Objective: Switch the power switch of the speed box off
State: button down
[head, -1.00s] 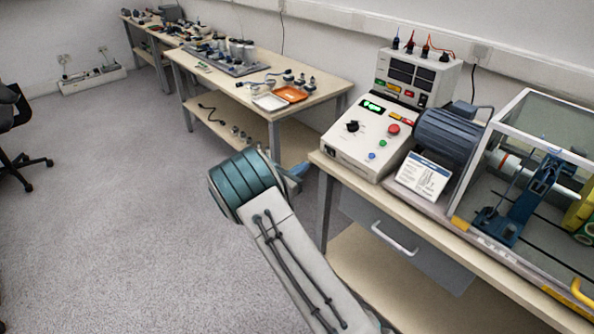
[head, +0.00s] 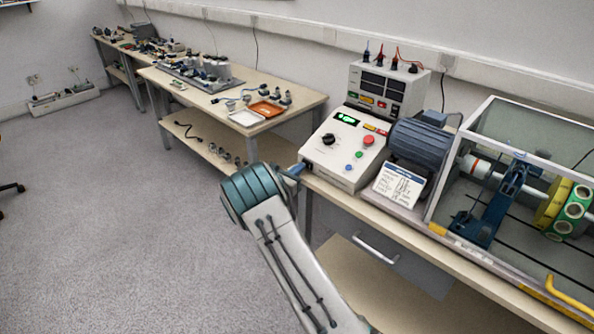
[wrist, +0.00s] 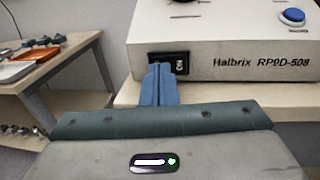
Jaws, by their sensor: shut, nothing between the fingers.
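The speed box (head: 345,148) is a white console with a lit green display, a black knob and a red button, at the near-left end of the bench. In the wrist view its front face (wrist: 225,62) reads "Halbrix RP9D-508". The black power switch (wrist: 181,64) sits at the left of that face, with small white marks on it; its rocker position is unclear. My gripper (wrist: 158,70) has blue fingers closed together, empty, pointing at the switch and covering its lower left part. In the head view the gripper (head: 296,170) is at the box's left front corner; contact cannot be told.
A blue-grey motor (head: 420,142) and a card (head: 399,185) stand right of the box. A clear-walled rig is further right. A drawer with a handle (head: 375,248) hangs under the bench. Another table with an orange tray (head: 266,109) stands left; the floor is open.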

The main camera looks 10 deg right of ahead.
jog(key=shift+w+f, duration=0.15)
jog(key=shift+d+r, duration=0.1)
jog(key=shift+r, duration=0.1)
jog(key=s+a+b, duration=0.1)
jog(key=s+a, duration=0.5)
jog(key=a, duration=0.6)
jog(key=shift+s+a+b, duration=0.3)
jog(key=shift+s+b, duration=0.05)
jog(key=shift+s, duration=0.05)
jog(key=shift+d, duration=0.1)
